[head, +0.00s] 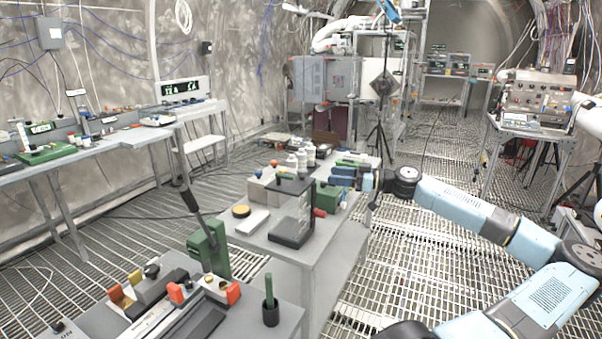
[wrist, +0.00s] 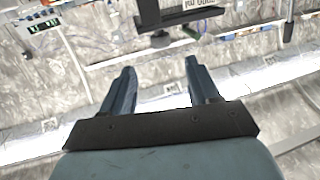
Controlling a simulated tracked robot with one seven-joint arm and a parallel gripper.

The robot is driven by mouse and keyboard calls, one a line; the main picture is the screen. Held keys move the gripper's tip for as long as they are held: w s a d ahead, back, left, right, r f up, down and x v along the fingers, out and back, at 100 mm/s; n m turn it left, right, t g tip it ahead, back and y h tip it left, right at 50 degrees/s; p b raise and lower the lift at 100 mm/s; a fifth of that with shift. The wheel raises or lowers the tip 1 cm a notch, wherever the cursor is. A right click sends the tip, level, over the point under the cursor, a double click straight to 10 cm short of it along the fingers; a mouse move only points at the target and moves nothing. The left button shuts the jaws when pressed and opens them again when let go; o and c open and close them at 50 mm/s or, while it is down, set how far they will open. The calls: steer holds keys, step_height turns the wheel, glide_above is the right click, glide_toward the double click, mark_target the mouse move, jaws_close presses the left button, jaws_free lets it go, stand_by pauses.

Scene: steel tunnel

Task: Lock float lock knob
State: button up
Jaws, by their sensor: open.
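I cannot tell for sure which part is the float lock knob. A black round knob (head: 152,271) stands on a device with yellow and orange parts on the near bench in the head view. My gripper (wrist: 160,66) is open and empty in the wrist view, its two dark blue fingers apart. Beyond the fingers are a black fixture (wrist: 180,14) with a label and a small grey-green rounded part (wrist: 193,30), apart from the fingers. In the head view my arm reaches left over the middle bench's far right corner; the fingers are hard to make out there.
The middle bench (head: 262,243) carries bottles, a black-based stand (head: 292,229) and several small blocks. A green post with a dark lever (head: 207,245) rises by the near bench. A side bench (head: 150,137) runs along the left wall. Grating floor (head: 400,270) is clear right of the middle bench.

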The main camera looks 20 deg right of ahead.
mark_target(302, 169)
steer(key=x, duration=1.2)
steer(key=shift+s, duration=0.15)
steer(key=shift+c, duration=0.2)
steer(key=c, duration=0.9)
